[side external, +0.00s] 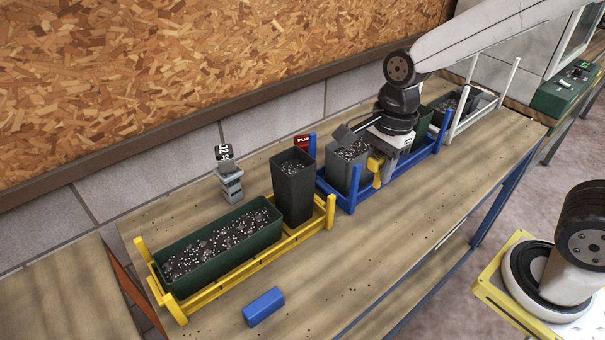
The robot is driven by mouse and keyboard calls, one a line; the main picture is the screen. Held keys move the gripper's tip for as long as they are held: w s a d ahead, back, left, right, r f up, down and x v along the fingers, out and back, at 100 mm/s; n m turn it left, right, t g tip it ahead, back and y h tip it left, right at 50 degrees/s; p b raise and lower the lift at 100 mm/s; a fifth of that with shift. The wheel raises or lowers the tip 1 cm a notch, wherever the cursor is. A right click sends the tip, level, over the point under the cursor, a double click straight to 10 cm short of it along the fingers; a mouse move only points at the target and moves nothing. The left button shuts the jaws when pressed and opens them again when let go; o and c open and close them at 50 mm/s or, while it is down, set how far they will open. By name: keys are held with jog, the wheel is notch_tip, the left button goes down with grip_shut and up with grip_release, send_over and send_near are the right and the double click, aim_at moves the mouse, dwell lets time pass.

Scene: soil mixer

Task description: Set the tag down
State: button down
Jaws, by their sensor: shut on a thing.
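The tag (376,163) looks like a small yellow piece, upright at my gripper's fingers. My gripper (385,172) points down and is shut on it, over the blue rack (348,205). The tag is just right of a grey pot (339,175) filled with dark speckled soil. The fingers partly hide the tag, and I cannot tell whether its lower end touches the rack or the table.
A yellow rack (237,263) holds a long green trough (190,248) and a tall dark pot (293,192). A blue block (263,306) lies in front. A red label (302,141) and a grey stand (230,185) are behind. The table's right front is clear.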

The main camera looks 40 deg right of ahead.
aim_at(376, 187)
notch_tip(376, 187, down, 8)
jog(key=shift+r, duration=0.25)
jog(key=shift+f, duration=0.1)
jog(key=shift+f, duration=2.1)
jog(key=shift+f, duration=0.15)
jog(key=shift+f, duration=1.65)
jog(key=shift+f, duration=0.1)
jog(key=shift+c, duration=2.1)
grip_release()
